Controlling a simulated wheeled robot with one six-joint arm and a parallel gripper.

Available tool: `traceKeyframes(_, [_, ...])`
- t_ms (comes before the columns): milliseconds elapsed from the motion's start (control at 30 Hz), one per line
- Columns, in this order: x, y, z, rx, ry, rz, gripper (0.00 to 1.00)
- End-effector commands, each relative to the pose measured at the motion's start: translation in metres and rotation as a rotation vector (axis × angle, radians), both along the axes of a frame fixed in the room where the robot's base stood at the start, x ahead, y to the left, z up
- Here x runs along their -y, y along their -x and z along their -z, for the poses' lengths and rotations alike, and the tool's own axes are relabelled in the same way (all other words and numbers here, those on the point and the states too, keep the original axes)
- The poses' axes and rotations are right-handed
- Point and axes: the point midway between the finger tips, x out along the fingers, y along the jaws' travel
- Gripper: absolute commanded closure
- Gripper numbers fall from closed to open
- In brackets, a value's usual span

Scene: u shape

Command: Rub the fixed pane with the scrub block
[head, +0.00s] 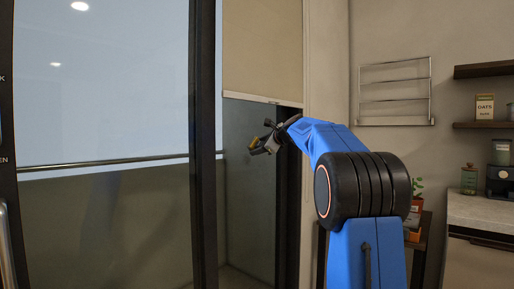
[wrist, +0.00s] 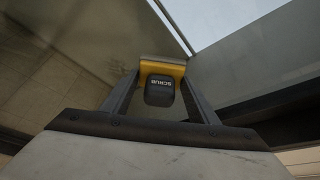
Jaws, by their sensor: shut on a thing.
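My gripper (head: 267,144) is at the end of my blue arm, in front of the glass right of the dark upright frame in the head view. In the wrist view my gripper (wrist: 160,93) is shut on the scrub block (wrist: 163,70), which is yellow with a dark lettered part. The block also shows small and yellowish in the head view (head: 253,143). The large fixed pane (head: 105,100) fills the left of the head view. I cannot tell whether the block touches any glass.
A dark upright frame (head: 203,130) stands left of my gripper. A beige blind (head: 262,50) hangs above it. A metal rail (head: 100,164) runs behind the glass. A towel rack (head: 396,90), shelves (head: 485,125) and a counter (head: 482,208) are at the right.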

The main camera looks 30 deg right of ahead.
Motion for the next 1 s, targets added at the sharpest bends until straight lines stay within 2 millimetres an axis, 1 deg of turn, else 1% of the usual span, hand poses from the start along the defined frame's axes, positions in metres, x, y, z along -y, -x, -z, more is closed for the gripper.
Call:
traceKeyframes(200, [0.014, -0.007, 0.0, 0.001, -0.001, 0.001, 0.64])
traceKeyframes(467, [0.021, -0.01, 0.0, 0.0, -0.001, 0.0, 0.64])
traceKeyframes(900, [0.05, -0.018, 0.0, 0.0, -0.001, 0.0, 0.64])
traceKeyframes(1000, [0.054, -0.02, 0.001, 0.0, -0.001, 0.0, 0.64])
